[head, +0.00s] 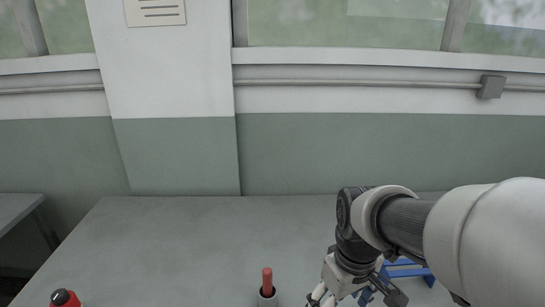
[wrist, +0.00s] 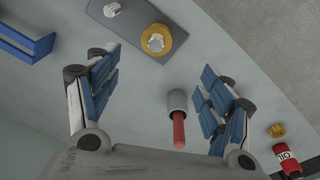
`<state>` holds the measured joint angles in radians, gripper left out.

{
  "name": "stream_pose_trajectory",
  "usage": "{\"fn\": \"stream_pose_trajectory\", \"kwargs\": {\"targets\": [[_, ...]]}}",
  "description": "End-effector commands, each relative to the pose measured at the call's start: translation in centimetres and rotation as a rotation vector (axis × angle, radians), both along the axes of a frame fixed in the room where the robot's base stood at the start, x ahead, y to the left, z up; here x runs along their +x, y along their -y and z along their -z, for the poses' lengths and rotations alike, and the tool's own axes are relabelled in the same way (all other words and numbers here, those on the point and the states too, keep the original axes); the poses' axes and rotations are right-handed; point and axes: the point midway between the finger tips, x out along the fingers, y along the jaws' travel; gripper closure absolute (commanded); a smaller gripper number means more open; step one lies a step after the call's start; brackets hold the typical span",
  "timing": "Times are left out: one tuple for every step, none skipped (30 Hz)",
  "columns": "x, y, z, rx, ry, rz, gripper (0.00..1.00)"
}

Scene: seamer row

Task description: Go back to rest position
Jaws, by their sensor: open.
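My gripper (head: 350,296) is at the bottom of the head view, low over the grey table (head: 170,245), partly cut off by the frame edge. In the wrist view my gripper (wrist: 158,65) has its two blue-padded fingers spread wide, with nothing held between them. A red rod (head: 267,279) stands upright in a dark grey cup (head: 267,299), left of my gripper in the head view. In the wrist view the red rod (wrist: 179,130) and the grey cup (wrist: 177,100) show between the fingers, nearer the right one; I see no contact.
A blue rack (head: 412,271) stands right of my gripper, partly behind my arm. A red oil bottle (head: 65,299) is at the lower left. The wrist view shows a dark plate (wrist: 128,18), a yellow round piece (wrist: 170,42) and a small yellow piece (wrist: 277,130). The table's back is clear.

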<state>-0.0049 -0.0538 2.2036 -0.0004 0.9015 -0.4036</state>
Motion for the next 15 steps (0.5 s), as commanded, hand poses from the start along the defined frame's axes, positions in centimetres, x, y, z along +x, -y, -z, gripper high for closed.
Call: {"fn": "stream_pose_trajectory", "kwargs": {"targets": [[-1.4,0.0,-1.5,0.004,0.042,0.039,0.26],[-2.2,0.1,-2.2,0.007,0.064,0.066,0.26],[-3.3,0.1,-3.0,0.013,0.091,0.101,0.26],[-4.1,0.1,-3.6,0.018,0.111,0.127,0.26],[-5.0,0.1,-4.0,0.024,0.131,0.154,0.26],[-6.1,0.2,-4.6,0.031,0.157,0.188,0.26],[-6.9,0.2,-4.9,0.038,0.176,0.214,0.26],[-7.6,0.2,-5.2,0.043,0.194,0.238,0.26],[-8.6,0.2,-5.5,0.053,0.217,0.268,0.26],[-9.2,0.2,-5.6,0.059,0.233,0.289,0.26],[-9.8,0.2,-5.7,0.065,0.248,0.307,0.26],[-10.5,0.2,-5.8,0.073,0.266,0.331,0.26],[-10.9,0.2,-5.9,0.078,0.277,0.345,0.26],[-11.3,0.2,-5.9,0.083,0.285,0.358,0.26],[-11.7,0.2,-5.9,0.088,0.295,0.373,0.26]]}}
